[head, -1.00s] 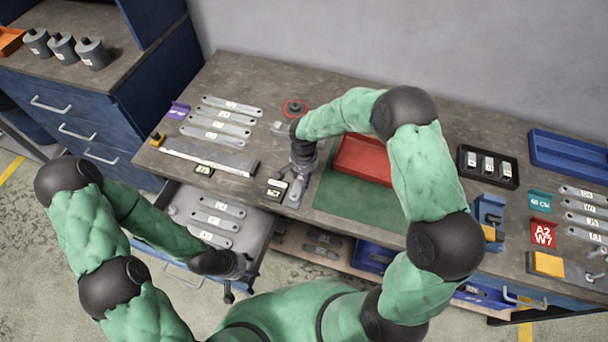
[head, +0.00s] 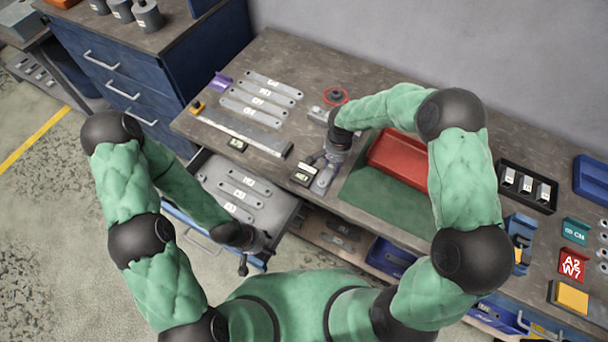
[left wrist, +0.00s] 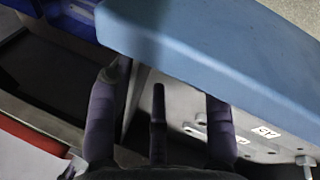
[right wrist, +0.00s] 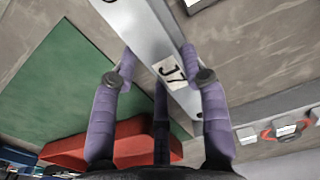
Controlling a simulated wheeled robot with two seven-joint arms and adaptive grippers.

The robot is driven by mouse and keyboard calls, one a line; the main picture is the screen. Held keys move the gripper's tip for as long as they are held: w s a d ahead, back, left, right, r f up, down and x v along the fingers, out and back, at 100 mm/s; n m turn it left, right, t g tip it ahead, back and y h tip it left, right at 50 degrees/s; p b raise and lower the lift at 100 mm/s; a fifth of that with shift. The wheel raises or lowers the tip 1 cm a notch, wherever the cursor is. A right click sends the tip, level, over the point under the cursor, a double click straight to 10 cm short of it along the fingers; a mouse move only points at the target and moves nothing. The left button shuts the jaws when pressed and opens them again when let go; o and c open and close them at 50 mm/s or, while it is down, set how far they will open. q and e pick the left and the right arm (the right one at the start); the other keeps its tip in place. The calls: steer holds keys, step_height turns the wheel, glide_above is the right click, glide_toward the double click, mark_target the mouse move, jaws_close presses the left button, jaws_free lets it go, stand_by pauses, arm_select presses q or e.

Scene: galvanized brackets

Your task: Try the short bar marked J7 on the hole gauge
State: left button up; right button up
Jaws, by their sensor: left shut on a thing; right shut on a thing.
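My right gripper (head: 328,170) is shut on the short grey bar (right wrist: 150,38) near the bench's front edge. The bar's J7 label shows between the fingers in the right wrist view (right wrist: 160,85); in the head view its end (head: 322,187) shows below the gripper. I cannot tell whether it touches the bench. My left gripper (head: 250,258) is shut at the front of the open drawer (head: 285,208); the blue front (left wrist: 220,60) hides its fingertips. A grey plate with pale blocks (right wrist: 285,106), by a red ring (head: 336,96), may be the hole gauge.
Labelled bars lie on the bench's left (head: 258,103) and in the drawer (head: 235,198). A long steel strip (head: 245,133) lies in front. A small dark tag block (head: 304,173) sits beside the J7 bar. A red tray (head: 395,160) and green mat (head: 385,205) lie right.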

arm_select(q)
steer(key=shift+w, duration=0.3)
arm_select(e)
steer(key=shift+r, duration=0.15)
arm_select(q)
steer(key=shift+a+r+p, duration=0.1)
steer(key=shift+r+p, duration=0.85)
arm_select(e)
steer(key=shift+r, duration=1.85)
arm_select(q)
steer(key=shift+s+r, duration=0.1)
steer(key=shift+r, duration=0.05)
arm_select(e)
steer(key=shift+w+r, duration=0.1)
steer(key=shift+r, duration=0.05)
